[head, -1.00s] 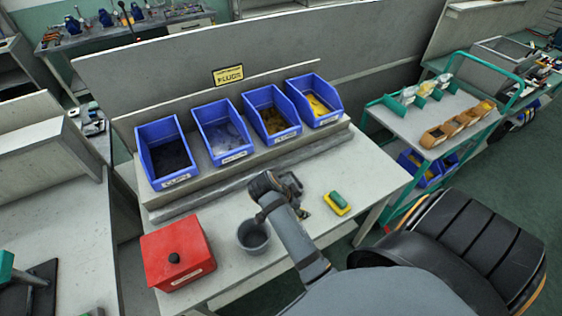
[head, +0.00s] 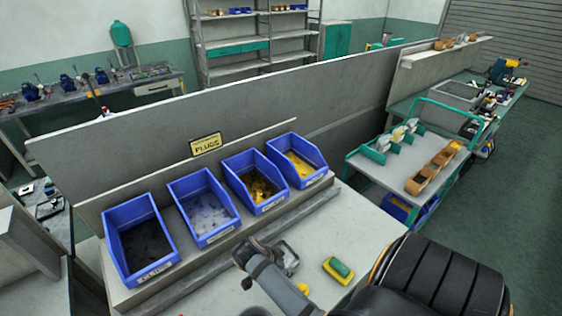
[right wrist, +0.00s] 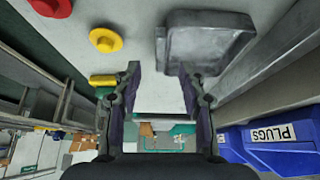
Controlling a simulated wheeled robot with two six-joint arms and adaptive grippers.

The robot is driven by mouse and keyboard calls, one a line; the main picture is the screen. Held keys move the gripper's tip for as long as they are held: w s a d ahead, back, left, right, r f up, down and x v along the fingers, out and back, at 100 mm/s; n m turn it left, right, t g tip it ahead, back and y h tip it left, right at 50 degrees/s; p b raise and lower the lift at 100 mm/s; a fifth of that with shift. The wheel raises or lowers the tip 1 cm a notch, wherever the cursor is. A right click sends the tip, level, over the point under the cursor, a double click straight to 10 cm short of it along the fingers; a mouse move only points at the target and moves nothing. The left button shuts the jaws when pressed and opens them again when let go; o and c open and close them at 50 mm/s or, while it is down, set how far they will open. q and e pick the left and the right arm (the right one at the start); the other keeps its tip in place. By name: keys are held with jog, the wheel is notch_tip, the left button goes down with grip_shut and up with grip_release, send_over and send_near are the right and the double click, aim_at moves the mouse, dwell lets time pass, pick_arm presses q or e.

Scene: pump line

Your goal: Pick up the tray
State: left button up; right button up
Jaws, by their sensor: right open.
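A small grey tray with a raised rim (right wrist: 210,42) lies on the workbench, in the upper middle of the right wrist view. In the head view the tray (head: 289,257) is partly hidden behind my right gripper (head: 256,256). In the right wrist view my right gripper (right wrist: 161,88) has its two fingers apart with nothing between them. The tray is just beyond the fingertips, more toward the right finger. I cannot tell whether a finger touches it. My left gripper is not in view.
A yellow disc (right wrist: 105,40) and a red round piece (right wrist: 50,5) lie beside the tray. A green-and-yellow block (head: 339,270) is to its right. A trolley (head: 400,175) stands at the right.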

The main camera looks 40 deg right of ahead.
jog(key=shift+p+x, duration=0.6)
jog(key=shift+x, duration=0.2)
jog(key=x, duration=0.3)
jog(key=shift+a, duration=0.15)
jog(key=shift+f, duration=0.25)
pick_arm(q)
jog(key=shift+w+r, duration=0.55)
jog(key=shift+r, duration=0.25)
pick_arm(e)
grip_shut()
jog(key=shift+w, duration=0.1)
